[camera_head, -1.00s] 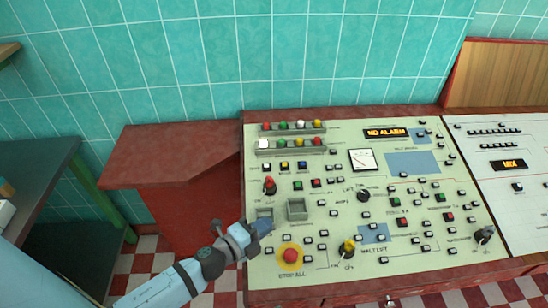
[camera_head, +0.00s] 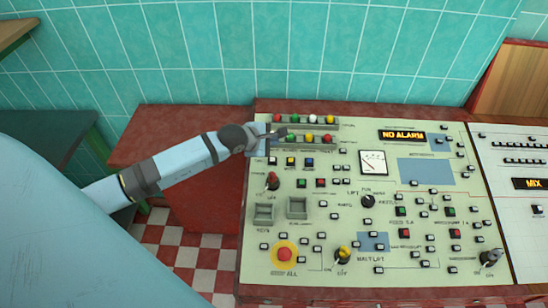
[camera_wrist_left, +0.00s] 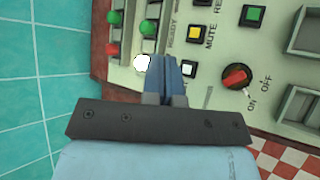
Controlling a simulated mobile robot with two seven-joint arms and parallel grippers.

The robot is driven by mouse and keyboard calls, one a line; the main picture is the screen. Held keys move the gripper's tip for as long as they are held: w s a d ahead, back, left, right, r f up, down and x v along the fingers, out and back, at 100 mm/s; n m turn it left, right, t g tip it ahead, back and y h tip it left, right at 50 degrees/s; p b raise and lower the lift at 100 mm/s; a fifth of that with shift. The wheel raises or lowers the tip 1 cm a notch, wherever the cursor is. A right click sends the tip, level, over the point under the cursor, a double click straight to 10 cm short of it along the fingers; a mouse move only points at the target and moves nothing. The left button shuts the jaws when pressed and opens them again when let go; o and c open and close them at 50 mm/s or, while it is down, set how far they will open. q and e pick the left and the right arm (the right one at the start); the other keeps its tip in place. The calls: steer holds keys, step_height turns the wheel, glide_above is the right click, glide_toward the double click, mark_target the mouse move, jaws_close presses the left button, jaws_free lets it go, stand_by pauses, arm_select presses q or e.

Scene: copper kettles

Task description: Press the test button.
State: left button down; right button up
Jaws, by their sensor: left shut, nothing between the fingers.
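My left gripper (camera_head: 270,140) is over the upper left of the cream control panel (camera_head: 345,215), its fingers closed together with nothing between them. In the left wrist view the blue fingertips (camera_wrist_left: 166,62) lie between a white lamp and a small white button (camera_wrist_left: 190,69). I cannot tell whether they touch the panel. This white button also shows in the head view (camera_head: 272,161), just below the gripper, left of a yellow button (camera_head: 290,161) and a blue one (camera_head: 310,162). The yellow one is labelled MUTE; the white one's label is mostly hidden. My right gripper is not in view.
Two rows of coloured lamps run along the panel's top left; the white lamp (camera_wrist_left: 141,62) is beside my fingers. A red rotary switch (camera_head: 272,181) is below the buttons. A red stop button (camera_head: 285,254) is lower down. The display (camera_head: 402,135) reads NO ALARM.

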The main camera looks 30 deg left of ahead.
mark_target(272, 160)
arm_select(q)
steer(key=shift+f, duration=0.15)
steer(key=f+b, duration=0.1)
steer(key=f, duration=0.1)
steer(key=w+f+b, duration=0.1)
steer(key=f+b, duration=0.1)
steer(key=f, duration=0.1)
steer(key=f+b, duration=0.2)
steer(key=shift+w+a+f, duration=0.15)
steer(key=shift+a+f, duration=0.2)
steer(key=shift+w+a+f+b, duration=0.1)
steer(key=shift+w+f+b, duration=0.05)
steer(key=shift+f+b, duration=0.35)
steer(key=shift+r, duration=0.2)
stand_by(0.7)
steer(key=shift+f, duration=0.1)
stand_by(0.4)
